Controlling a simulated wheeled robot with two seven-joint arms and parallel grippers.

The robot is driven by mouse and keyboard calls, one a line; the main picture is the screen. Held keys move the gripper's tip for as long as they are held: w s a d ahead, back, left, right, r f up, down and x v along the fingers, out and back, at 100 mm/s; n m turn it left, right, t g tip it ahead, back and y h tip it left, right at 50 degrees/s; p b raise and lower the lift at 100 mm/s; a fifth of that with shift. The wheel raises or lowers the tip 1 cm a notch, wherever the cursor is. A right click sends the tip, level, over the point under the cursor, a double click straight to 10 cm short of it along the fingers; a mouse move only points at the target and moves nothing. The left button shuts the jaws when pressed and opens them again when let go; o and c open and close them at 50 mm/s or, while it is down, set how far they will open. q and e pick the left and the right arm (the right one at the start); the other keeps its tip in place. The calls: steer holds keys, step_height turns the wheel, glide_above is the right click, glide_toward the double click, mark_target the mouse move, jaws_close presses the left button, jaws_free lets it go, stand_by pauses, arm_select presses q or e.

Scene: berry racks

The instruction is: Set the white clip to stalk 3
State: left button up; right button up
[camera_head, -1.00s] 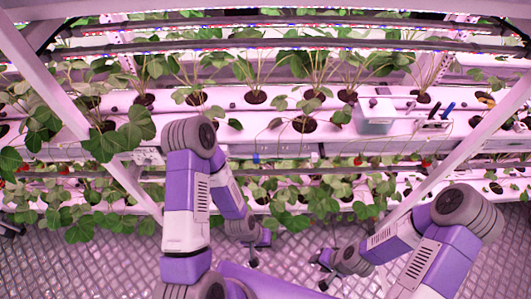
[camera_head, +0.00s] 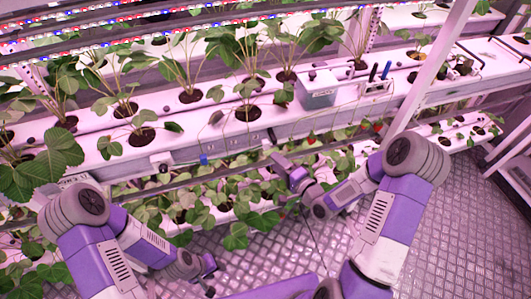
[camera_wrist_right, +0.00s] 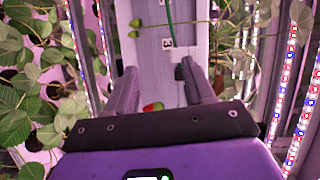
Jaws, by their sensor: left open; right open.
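My right gripper (camera_head: 292,172) is open at the front of the planted rack, below the white trough. In the right wrist view its two fingers (camera_wrist_right: 158,70) are apart, with pale rack surface between and beyond them. A label reading 3 (camera_wrist_right: 167,43) is on that surface, with a green stalk (camera_wrist_right: 170,20) above it. A small pale block (camera_wrist_right: 184,52) sits by the right fingertip; I cannot tell whether it is the white clip or whether they touch. A red berry (camera_wrist_right: 153,106) shows between the fingers. My left gripper (camera_head: 208,266) is open, low at the left, away from the trough.
The trough (camera_head: 225,135) holds several strawberry plants. A blue clip (camera_head: 203,160) is on its front edge. A clear box (camera_head: 317,88) and a tool holder (camera_head: 377,86) stand on it. A slanted post (camera_head: 432,70) rises at right. The floor (camera_head: 470,230) is clear at lower right.

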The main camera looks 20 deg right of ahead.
mark_target(268, 148)
steer(key=shift+m+t+y, duration=0.3)
steer(key=shift+t+y, duration=0.1)
steer(key=shift+t, duration=0.1)
steer(key=w, duration=0.2)
steer(key=w+a+r, duration=0.1)
steer(key=w, duration=0.1)
steer(key=w+a+r, duration=0.1)
steer(key=w, duration=0.2)
steer(key=shift+a, duration=0.25)
jaws_close()
